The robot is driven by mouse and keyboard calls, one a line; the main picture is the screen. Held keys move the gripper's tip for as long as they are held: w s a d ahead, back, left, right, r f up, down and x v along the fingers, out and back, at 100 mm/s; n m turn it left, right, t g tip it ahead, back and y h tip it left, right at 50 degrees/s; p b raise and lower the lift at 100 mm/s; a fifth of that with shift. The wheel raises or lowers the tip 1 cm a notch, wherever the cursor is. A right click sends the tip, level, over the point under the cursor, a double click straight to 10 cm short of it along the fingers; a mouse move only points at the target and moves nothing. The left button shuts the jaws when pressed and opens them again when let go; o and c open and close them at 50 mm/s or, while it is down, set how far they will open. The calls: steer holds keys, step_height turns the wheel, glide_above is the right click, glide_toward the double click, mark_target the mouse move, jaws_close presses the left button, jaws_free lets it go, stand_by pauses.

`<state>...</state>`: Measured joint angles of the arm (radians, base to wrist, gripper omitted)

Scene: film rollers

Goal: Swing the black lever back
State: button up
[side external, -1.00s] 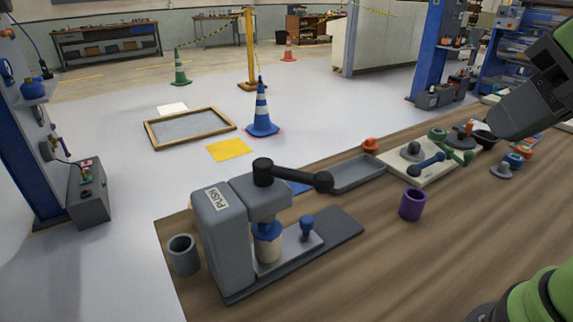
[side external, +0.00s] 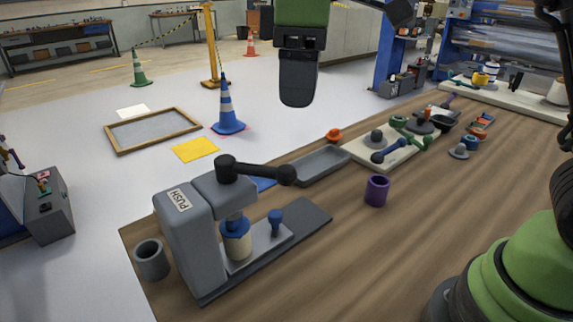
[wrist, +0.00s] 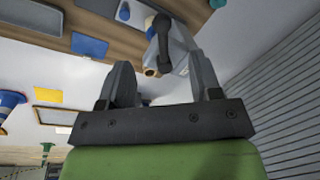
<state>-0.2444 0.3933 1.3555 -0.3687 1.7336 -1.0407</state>
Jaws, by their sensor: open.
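The black lever (side external: 258,172) sits on top of the grey press (side external: 188,240) marked PUSH. Its arm points right from a round hub and ends in a ball knob. A blue and cream roller (side external: 236,240) stands under the press head. My gripper (side external: 297,98) hangs with its fingers down, above and behind the lever in the picture and apart from it. In the wrist view my gripper (wrist: 163,68) has its two fingers wide apart with nothing held. The black lever (wrist: 164,45) shows beyond and between the fingertips there.
A grey cup (side external: 152,262) stands left of the press. A purple cup (side external: 377,190) and a grey tray (side external: 320,165) stand to its right. A pale board (side external: 372,152) with several knobs and handles lies further right. The wooden table (side external: 400,250) is clear in front.

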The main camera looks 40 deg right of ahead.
mark_target(287, 165)
steer(key=shift+n+g, duration=0.3)
steer(key=shift+n, duration=0.2)
steer(key=x, duration=0.7)
steer(key=w+x, duration=0.1)
steer(key=x, duration=0.3)
steer(key=shift+a+f, duration=0.15)
steer(key=shift+a, duration=0.15)
jaws_close()
